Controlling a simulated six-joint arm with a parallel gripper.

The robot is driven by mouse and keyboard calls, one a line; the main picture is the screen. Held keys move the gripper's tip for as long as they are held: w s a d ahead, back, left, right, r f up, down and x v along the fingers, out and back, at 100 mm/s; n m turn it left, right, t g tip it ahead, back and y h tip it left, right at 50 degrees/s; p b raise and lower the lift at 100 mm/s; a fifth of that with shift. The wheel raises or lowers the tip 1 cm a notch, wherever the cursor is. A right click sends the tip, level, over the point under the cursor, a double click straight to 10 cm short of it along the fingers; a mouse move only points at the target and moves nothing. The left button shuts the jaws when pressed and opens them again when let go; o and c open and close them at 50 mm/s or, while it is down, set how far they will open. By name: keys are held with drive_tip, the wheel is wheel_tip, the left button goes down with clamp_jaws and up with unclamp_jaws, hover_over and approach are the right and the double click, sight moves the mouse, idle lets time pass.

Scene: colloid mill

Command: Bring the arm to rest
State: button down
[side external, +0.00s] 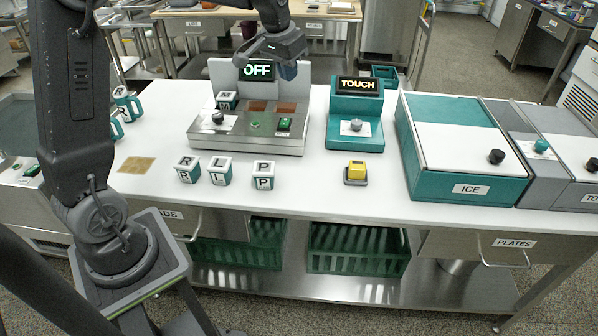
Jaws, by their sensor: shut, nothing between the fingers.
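My gripper (287,70) is in the air above the back of the white worktop, beside the green "OFF" display (257,70) of the colloid mill station. It is small and dark here; its fingers are shut with nothing held. My arm comes up from a base at the front left and reaches over the table. The mill's steel base (245,142) lies below the gripper, with a knob, a green switch (284,124) and brown pads on it. I see no contact between the gripper and the station.
White-and-teal lettered blocks (220,171) stand in front of the mill. A yellow button (356,172) sits before the teal "TOUCH" unit (352,110). The "ICE" box (460,150) fills the right. Bare worktop lies along the front.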

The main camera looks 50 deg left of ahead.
drive_tip(key=s+d+r+m+t, duration=0.1)
drive_tip(key=s+d+r, duration=0.1)
drive_tip(key=s+d, duration=0.4)
drive_tip(key=s+d+r, duration=0.3)
drive_tip(key=s+d, duration=0.1)
drive_tip(key=s, duration=0.4)
drive_tip(key=s+d+f, duration=0.1)
drive_tip(key=s+d, duration=0.1)
drive_tip(key=s, duration=0.3)
drive_tip(key=s+d+f+t, duration=0.1)
drive_tip(key=s+d+f, duration=0.1)
drive_tip(key=s, duration=0.4)
drive_tip(key=shift+s+f+m+h, duration=0.3)
drive_tip(key=shift+m+h, duration=0.1)
